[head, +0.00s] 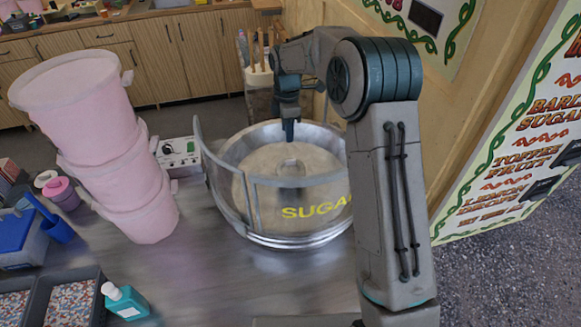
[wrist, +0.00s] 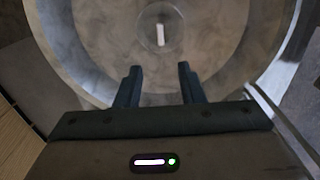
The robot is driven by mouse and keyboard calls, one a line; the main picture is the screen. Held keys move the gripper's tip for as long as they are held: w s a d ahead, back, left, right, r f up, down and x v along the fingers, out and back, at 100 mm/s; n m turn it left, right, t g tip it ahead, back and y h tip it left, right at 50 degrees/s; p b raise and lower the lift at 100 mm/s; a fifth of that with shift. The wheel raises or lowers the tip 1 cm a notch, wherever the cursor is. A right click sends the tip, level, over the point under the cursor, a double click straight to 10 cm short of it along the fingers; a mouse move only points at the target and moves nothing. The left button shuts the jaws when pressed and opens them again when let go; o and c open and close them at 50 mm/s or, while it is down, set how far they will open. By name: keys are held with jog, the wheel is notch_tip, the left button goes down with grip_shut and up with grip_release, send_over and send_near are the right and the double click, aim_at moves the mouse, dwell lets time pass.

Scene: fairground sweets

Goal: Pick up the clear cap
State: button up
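A round see-through piece that looks like the clear cap (wrist: 149,38) sits at the middle of the machine's pan in the wrist view, with a short white bar showing in it. In the head view the cap (head: 292,169) is a small faint shape at the pan's centre. My gripper (wrist: 160,78) is open, with its two dark fingers apart and nothing between them. In the head view my gripper (head: 289,136) points down above the pan, over the far side of the cap. The fingers do not touch the cap.
The metal pan (head: 224,205) with a clear guard and yellow SUGAR lettering surrounds the cap. Stacked pink tubs (head: 110,150) stand to the left. A teal bottle (head: 125,302) and trays (head: 62,298) are at front left. The counter before the pan is clear.

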jog(key=b, duration=0.3)
send_over(290, 160)
jog(key=f, duration=0.6)
jog(key=shift+a+f, duration=0.3)
jog(key=shift+d+f+b, duration=0.2)
jog(key=shift+f+b, duration=0.55)
jog(key=shift+f, duration=0.6)
jog(key=shift+d+f+b, duration=0.2)
jog(key=shift+f+b, duration=0.55)
jog(key=shift+f, duration=0.55)
jog(key=shift+r, duration=0.1)
grip_shut()
